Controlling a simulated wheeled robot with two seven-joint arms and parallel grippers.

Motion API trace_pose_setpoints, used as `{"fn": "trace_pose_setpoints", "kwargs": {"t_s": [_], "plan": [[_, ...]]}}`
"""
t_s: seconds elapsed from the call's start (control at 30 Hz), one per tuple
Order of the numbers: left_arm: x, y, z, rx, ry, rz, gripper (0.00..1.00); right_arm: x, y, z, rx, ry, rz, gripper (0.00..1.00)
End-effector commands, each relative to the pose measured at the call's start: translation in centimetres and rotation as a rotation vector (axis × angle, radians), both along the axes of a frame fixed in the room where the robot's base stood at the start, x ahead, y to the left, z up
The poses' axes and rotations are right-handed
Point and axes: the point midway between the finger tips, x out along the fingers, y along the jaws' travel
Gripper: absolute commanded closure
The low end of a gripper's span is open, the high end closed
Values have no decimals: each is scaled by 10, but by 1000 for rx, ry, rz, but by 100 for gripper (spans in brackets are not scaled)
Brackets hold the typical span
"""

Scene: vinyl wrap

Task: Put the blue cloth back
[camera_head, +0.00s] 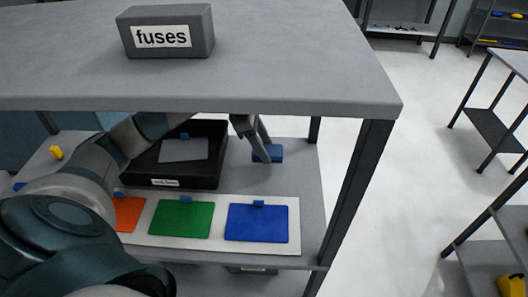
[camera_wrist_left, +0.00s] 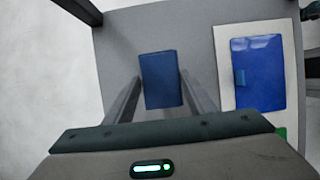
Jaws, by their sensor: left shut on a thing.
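The blue cloth (camera_head: 268,153), a small dark-blue folded piece, is at the right part of the shelf under the tabletop, beside the black tray. My left gripper (camera_head: 257,150) reaches in under the tabletop and is shut on it. In the left wrist view the blue cloth (camera_wrist_left: 160,80) sits between the two fingers (camera_wrist_left: 160,88), one along each side. I cannot tell whether it is clear of the shelf. A white board (camera_head: 278,250) in front carries orange, green and blue panels; the blue panel (camera_head: 257,223) is nearest the cloth. My right gripper is not in view.
The black tray (camera_head: 205,185) holds a grey panel (camera_head: 184,150). The tabletop (camera_head: 290,80) with a "fuses" box (camera_head: 166,32) overhangs the shelf. A dark table leg (camera_head: 358,190) stands at the right. A small yellow thing (camera_head: 56,153) lies at the left.

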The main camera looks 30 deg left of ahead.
Motion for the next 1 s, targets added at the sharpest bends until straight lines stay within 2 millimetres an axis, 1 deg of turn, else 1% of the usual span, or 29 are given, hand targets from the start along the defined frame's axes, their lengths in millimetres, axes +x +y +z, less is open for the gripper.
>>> {"fn": "trace_pose_setpoints", "kwargs": {"t_s": [0.4, 0.53, 0.7, 0.77, 1.0], "plan": [[1, 2, -3, -1, 1, 1, 68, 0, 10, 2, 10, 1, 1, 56], [0, 1, -13, -2, 3, 1, 68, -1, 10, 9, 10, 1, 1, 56], [0, 1, -33, -2, 3, 1, 68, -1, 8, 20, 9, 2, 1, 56], [0, 1, -38, -1, 4, 1, 68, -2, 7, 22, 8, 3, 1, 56], [1, 2, -42, 0, 0, 1, 68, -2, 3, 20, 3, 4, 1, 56]]}}
